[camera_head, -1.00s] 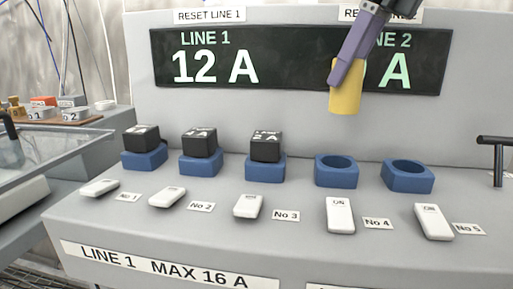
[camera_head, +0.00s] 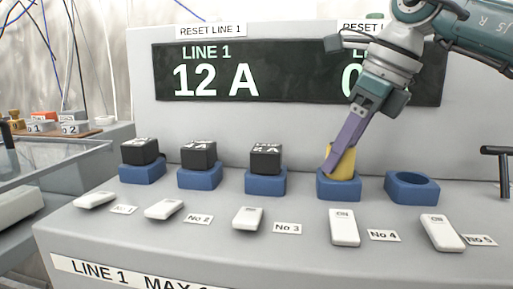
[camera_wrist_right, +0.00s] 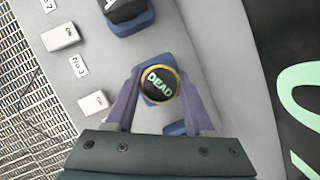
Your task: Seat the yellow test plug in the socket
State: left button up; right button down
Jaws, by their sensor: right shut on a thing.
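The yellow test plug (camera_head: 342,163) is at the blue socket (camera_head: 339,190) behind the No 4 label in the head view. Its lower end is inside or on the socket's rim; how deep it sits I cannot tell. My right gripper (camera_head: 341,160) is shut on the plug, its purple fingers coming down at a slant from the upper right. My left gripper is out of view.
Several blue sockets stand in a row; three at left hold black blocks (camera_head: 265,158). The No 5 socket (camera_head: 412,187) is empty. White switches (camera_head: 344,228) lie in front. A black T-handle (camera_head: 499,170) stands at right. A display (camera_head: 215,75) stands behind; my arm covers part of it.

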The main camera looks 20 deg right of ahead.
jog(key=shift+c, duration=1.4)
grip_release()
jog(key=shift+f, duration=0.1)
jog(key=shift+r, duration=0.4)
jog(key=p+v, duration=0.2)
jog(key=v, duration=0.9)
jog(key=shift+r, duration=0.25)
jog(key=shift+s+d, duration=0.1)
jog(key=shift+s, duration=0.05)
